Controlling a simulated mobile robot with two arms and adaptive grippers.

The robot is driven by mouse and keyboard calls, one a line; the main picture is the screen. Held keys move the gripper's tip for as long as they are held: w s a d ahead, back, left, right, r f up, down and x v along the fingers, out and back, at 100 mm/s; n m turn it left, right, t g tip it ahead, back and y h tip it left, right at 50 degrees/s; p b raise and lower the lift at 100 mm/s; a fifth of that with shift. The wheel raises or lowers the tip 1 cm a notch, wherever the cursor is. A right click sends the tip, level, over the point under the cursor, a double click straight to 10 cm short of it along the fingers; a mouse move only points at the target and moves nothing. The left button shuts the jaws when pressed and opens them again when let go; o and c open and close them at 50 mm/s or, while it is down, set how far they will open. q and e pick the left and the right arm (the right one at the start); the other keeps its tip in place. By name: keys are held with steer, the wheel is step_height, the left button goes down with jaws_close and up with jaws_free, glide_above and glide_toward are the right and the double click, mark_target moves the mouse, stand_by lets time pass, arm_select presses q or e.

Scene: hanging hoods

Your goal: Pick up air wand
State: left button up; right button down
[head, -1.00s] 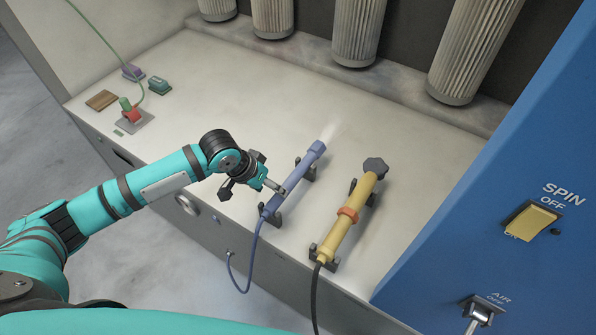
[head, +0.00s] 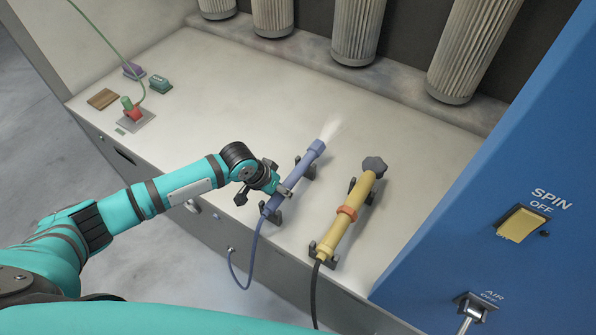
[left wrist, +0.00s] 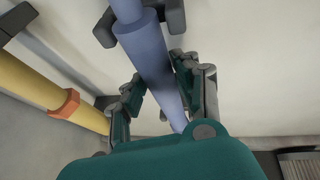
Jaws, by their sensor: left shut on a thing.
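The blue-purple air wand (head: 304,168) lies tilted across black cradles on the pale bench, with a faint white jet at its upper end and a blue hose at its lower end. My left gripper (head: 281,190) is shut on the lower part of the wand's body. In the left wrist view the wand (left wrist: 150,60) runs between the two fingers of the left gripper (left wrist: 168,98). The wand still appears to rest in its cradles. My right gripper is not in view.
A yellow wand (head: 338,226) with an orange ring lies in cradles to the right. A blue panel (head: 440,230) with a yellow SPIN switch (head: 522,223) and an AIR lever (head: 474,308) stands at the right. Pleated filters (head: 362,30) hang at the back.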

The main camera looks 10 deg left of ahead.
arm_select(q)
jaws_close()
steer(key=shift+r, duration=0.15)
steer(key=shift+r+b, duration=0.3)
steer(key=shift+r, duration=0.2)
step_height(320, 180, up, 2)
steer(key=shift+w+r+b, duration=0.1)
steer(key=shift+r+b, duration=0.15)
steer(key=shift+b, duration=0.2)
steer(key=s+d+r+b, duration=0.1)
steer(key=s+d, duration=0.3)
steer(key=s, duration=0.3)
steer(key=s+d+b, duration=0.2)
steer(key=s+d, duration=0.2)
steer(key=s, duration=0.2)
steer(key=r+p, duration=0.1)
steer(key=p, duration=0.1)
steer(key=r+p, duration=0.4)
steer(key=shift+s+d+r+p, duration=0.15)
steer(key=shift+s+d+p, duration=0.05)
steer(key=shift+s+p, duration=0.2)
